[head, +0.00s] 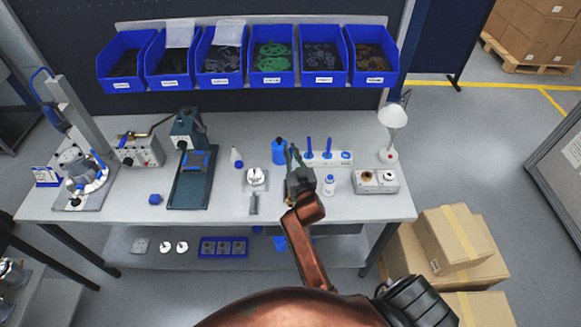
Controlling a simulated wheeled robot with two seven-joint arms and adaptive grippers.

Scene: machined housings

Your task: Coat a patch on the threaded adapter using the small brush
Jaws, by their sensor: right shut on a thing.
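My right gripper (294,157) reaches over the bench from below and is shut at the left end of a white holder (318,160). What it holds is mostly hidden by the fingers; by its place it seems to be the small brush. Two other blue-handled tools (309,146) stand upright in the holder to the right. A silvery round part, probably the threaded adapter (256,176), sits on a light square base left of the gripper, apart from it. Its threads and surface are too small to make out. My left gripper is not in view.
A blue bottle (279,152) stands close left of the right gripper. A small white bottle (329,184) and a grey two-station block (375,181) stand to the right, with a lamp (392,118) behind. A green press (191,179) stands left. Blue bins (273,79) hang above.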

